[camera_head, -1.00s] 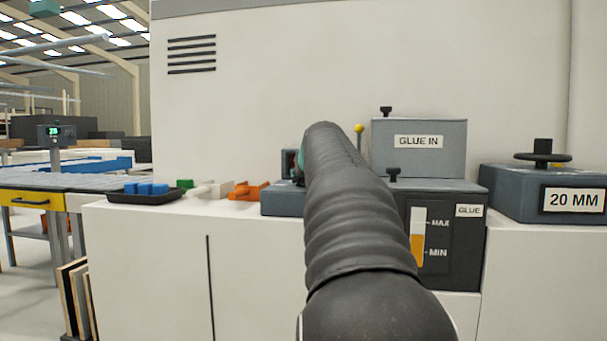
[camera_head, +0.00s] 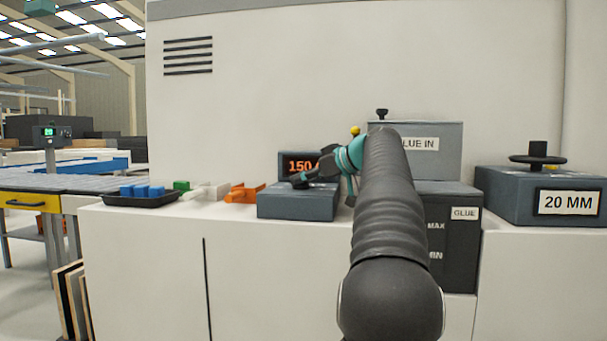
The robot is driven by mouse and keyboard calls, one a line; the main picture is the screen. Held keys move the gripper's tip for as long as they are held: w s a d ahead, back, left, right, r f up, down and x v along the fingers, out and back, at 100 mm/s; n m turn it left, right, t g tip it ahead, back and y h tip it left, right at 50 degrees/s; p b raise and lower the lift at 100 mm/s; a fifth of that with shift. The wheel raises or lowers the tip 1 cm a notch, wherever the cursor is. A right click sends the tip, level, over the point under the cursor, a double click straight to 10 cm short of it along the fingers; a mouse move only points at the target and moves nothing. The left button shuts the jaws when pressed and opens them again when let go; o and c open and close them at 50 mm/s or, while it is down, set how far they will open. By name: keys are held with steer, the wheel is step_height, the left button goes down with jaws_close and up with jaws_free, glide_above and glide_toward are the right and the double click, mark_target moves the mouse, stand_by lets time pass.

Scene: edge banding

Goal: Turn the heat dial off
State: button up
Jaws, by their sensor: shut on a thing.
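A dark grey control box (camera_head: 297,204) stands on the white machine ledge.
Left of the box lie orange, white and green pieces (camera_head: 243,192) and a black tray (camera_head: 141,200) with blue blocks. Right of my arm are the GLUE IN box (camera_head: 440,160), the glue tank (camera_head: 462,240) and the 20 MM box (camera_head: 520,195) with a black handwheel.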

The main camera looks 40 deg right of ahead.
steer(key=shift+d+f+n+g+y+p, duration=0.15)
steer(key=shift+n+g+y+p, duration=0.25)
steer(key=shift+n+y+p, duration=0.5)
steer(key=shift+y, duration=0.3)
steer(key=o, duration=1.1)
steer(key=shift+o, duration=0.2)
steer(key=shift+s, duration=0.1)
